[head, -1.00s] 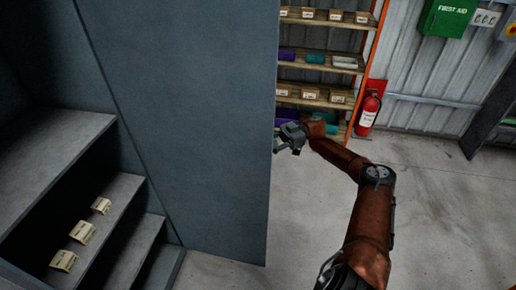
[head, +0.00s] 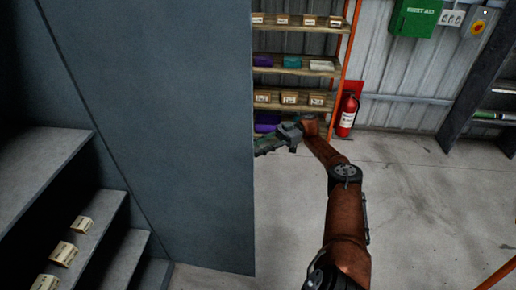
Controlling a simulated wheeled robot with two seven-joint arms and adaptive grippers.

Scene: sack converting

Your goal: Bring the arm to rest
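My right arm comes in from the bottom right and reaches up and forward. Its gripper (head: 270,144) is at the arm's far end, beside the right edge of the tall grey panel (head: 165,120). The fingers are small and dark, with a greenish patch around them. I cannot tell whether they are open, shut or holding something. My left gripper is not in view.
Grey stepped shelves (head: 118,262) with several small cartons (head: 64,253) stand at left. Behind the gripper is a rack (head: 300,72) of boxes. A fire extinguisher (head: 347,115) and a first aid box (head: 415,18) are at the wall. Concrete floor (head: 420,210) is clear at right.

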